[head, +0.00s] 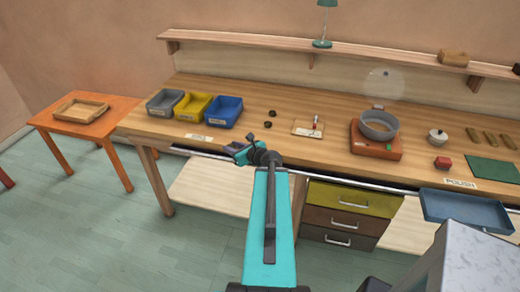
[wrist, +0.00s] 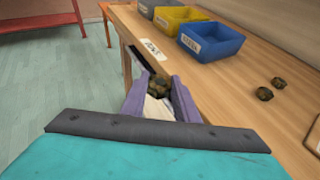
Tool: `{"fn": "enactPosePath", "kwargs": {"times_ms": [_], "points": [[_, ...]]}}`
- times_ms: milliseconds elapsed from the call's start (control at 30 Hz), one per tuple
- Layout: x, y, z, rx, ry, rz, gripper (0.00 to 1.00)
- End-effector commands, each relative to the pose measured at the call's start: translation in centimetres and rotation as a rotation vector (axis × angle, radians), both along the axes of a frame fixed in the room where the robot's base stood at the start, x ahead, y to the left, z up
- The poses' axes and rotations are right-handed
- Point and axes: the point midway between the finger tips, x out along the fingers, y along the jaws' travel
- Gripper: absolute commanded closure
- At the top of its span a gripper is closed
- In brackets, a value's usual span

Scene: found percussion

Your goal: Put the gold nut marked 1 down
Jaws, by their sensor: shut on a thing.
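In the wrist view a dark brownish-gold nut (wrist: 158,87) sits between the two purple fingers of my gripper (wrist: 160,92), which is shut on it. Any number on it is too small to read. In the head view my gripper (head: 240,150) is at the front edge of the wooden workbench (head: 330,155), and the held nut cannot be made out clearly. Two similar dark nuts lie on the bench to the right, one farther back (wrist: 278,83) and one nearer (wrist: 264,94). They also show in the head view (head: 272,113) (head: 267,125).
A grey bin (head: 163,113), a yellow bin (head: 190,117) and a blue bin (head: 220,122) stand on the bench's left. A paper label (head: 195,137) lies before them. Right are a small board (head: 300,132) and an orange scale-like device (head: 375,147) bearing a grey bowl (head: 366,131).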

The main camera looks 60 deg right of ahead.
Motion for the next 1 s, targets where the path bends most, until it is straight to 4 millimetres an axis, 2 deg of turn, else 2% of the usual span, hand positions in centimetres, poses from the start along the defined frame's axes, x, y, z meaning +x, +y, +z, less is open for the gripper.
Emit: {"fn": "enactPosePath", "kwargs": {"times_ms": [33,200,500,733,1000], "points": [[1.6,1.7,-0.1,-0.002,-0.003,0.048,0.98],[5.9,7.1,0.1,-0.003,-0.006,0.195,0.98],[11.7,17.5,0.4,-0.004,-0.009,0.451,0.98],[14.7,25.9,0.6,-0.006,-0.007,0.648,0.98],[16.4,35.9,0.7,-0.008,0.001,0.878,0.98]]}}
